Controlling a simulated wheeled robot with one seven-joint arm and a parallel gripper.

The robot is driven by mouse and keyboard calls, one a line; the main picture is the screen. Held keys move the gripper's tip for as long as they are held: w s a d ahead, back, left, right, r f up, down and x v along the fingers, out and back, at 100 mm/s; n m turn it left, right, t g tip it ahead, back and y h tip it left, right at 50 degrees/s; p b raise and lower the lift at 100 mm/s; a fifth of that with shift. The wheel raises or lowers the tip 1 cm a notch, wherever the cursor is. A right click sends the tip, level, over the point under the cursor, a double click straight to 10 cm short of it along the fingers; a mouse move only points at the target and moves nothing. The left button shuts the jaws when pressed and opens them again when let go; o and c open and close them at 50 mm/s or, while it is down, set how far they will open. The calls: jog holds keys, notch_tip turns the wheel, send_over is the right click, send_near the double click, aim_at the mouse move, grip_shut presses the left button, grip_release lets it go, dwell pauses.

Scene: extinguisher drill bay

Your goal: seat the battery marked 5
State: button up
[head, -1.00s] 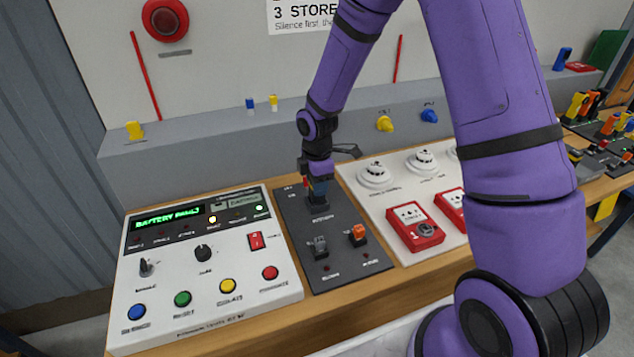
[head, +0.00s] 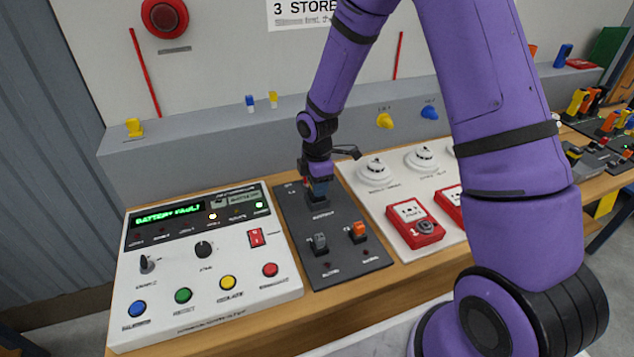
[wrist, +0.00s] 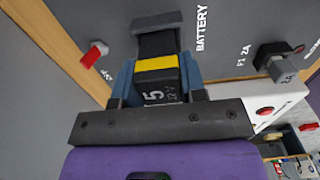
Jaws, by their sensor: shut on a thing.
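The battery marked 5 (wrist: 160,82) is dark, with a yellow band and "12 V" on it. My gripper (head: 318,188) is shut on it, with a blue finger on each side in the wrist view (wrist: 157,88). The battery's far end meets the dark battery holder (wrist: 158,30) by the BATTERY label. I cannot tell how deep it sits. In the head view the holder (head: 318,201) is on the dark panel directly below my gripper, and the battery is mostly hidden there.
A white control panel (head: 205,270) on the left shows BATTERY FAULT in green. A grey switch (head: 319,243) and an orange one (head: 358,231) stand in front of the holder. White detectors (head: 374,172) and red call points (head: 415,224) are to the right. A red-tipped lever (wrist: 95,54) is beside the holder.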

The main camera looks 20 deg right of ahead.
jog(key=shift+f, duration=0.8)
dwell(0.4)
jog(key=o, duration=1.5)
jog(key=shift+r, duration=0.1)
jog(key=shift+r, duration=3.4)
